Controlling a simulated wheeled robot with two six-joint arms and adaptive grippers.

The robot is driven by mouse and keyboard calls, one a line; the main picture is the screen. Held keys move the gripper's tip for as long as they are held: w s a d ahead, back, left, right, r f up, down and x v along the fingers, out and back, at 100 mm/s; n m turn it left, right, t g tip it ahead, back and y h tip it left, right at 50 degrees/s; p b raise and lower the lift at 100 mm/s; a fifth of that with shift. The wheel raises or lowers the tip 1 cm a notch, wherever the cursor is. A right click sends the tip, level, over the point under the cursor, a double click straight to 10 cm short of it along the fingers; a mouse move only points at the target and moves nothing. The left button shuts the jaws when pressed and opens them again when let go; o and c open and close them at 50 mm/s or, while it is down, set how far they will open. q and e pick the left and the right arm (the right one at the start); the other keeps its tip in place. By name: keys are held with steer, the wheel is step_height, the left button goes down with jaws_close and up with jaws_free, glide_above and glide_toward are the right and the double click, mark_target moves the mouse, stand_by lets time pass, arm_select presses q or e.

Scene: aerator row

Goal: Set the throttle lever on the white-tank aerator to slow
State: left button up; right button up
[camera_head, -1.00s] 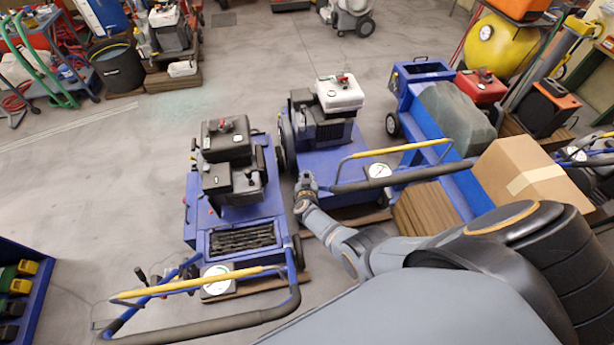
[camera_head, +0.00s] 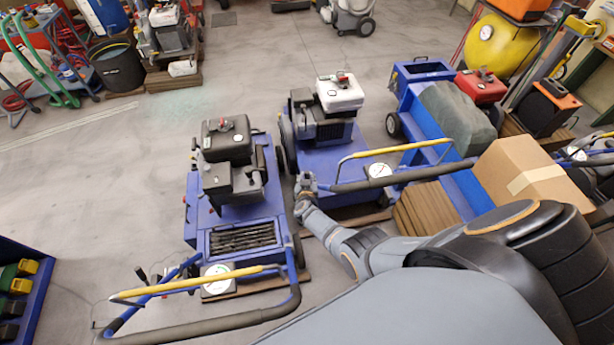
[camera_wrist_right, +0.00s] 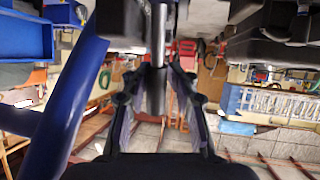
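The white-tank aerator (camera_head: 326,163) stands in the middle of the head view, a blue machine with a dark engine under a white tank (camera_head: 340,95). My right gripper (camera_head: 304,180) is at its left side, low beside the blue frame. In the right wrist view the two fingers (camera_wrist_right: 157,72) stand apart on either side of a dark upright grip on a thin rod (camera_wrist_right: 157,88), seemingly the throttle lever. I cannot tell whether they touch it. The lever's setting marks are not readable, and in the head view the lever cannot be made out. My left gripper is not in view.
A black-tank aerator (camera_head: 232,190) stands close on the left. A red-tank machine (camera_head: 481,88) and cardboard box (camera_head: 530,172) are on the right.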

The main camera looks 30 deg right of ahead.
steer(key=shift+w+d+r, duration=0.1)
steer(key=shift+r, duration=0.05)
steer(key=v, duration=1.2)
